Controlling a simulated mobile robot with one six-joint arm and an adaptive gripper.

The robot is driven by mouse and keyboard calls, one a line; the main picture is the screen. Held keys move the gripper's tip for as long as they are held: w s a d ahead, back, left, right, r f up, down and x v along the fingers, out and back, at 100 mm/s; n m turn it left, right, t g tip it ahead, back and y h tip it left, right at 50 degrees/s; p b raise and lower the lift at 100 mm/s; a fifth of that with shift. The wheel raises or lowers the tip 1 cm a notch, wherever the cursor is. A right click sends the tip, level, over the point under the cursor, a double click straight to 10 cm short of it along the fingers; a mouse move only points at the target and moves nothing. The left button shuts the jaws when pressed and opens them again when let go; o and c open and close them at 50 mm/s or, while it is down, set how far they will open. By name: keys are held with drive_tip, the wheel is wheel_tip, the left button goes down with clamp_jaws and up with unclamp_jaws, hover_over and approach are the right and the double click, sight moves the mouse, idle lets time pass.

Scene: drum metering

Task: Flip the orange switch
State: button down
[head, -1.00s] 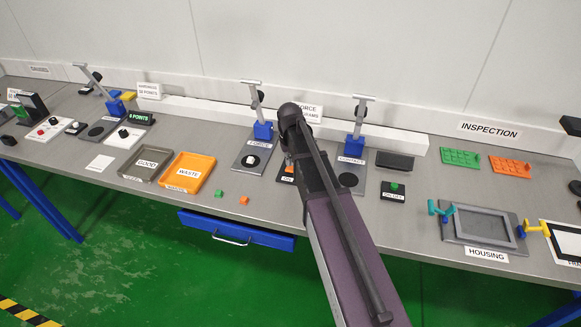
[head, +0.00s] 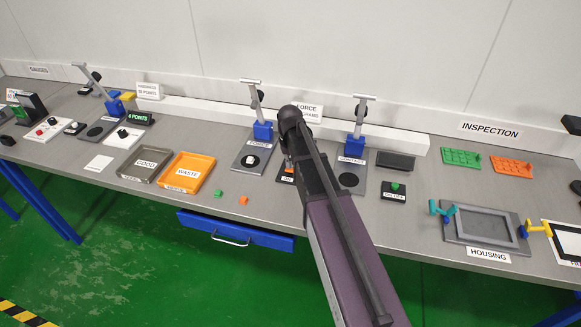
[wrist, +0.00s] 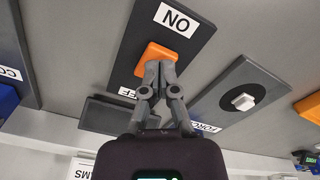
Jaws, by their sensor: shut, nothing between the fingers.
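The orange switch (wrist: 154,58) is a rocker on a dark plate (wrist: 178,48) in the wrist view, with a white ON label (wrist: 176,19) at one end and a partly hidden OFF label at the other. My gripper (wrist: 159,66) is shut and empty. Its fingertips are at the OFF-side edge of the rocker and overlap it in the picture; I cannot tell whether they touch.
A FORCE stand (head: 262,131) is left of the switch, and a CONTACT stand (head: 353,146) is right. Orange WASTE (head: 211,163) and grey GOOD (head: 140,177) trays lie farther left. Small green (head: 218,194) and orange (head: 243,200) pieces lie near the front edge.

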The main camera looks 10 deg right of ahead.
drive_tip(key=shift+f+b, duration=0.65)
idle(0.6)
drive_tip(key=shift+r, duration=0.1)
drive_tip(key=shift+r+p, duration=3.45)
drive_tip(key=shift+p, duration=0.1)
drive_tip(key=s+d, duration=0.1)
drive_tip(key=s, duration=1.8)
drive_tip(key=shift+s+m, duration=0.25)
drive_tip(key=shift+m, duration=0.05)
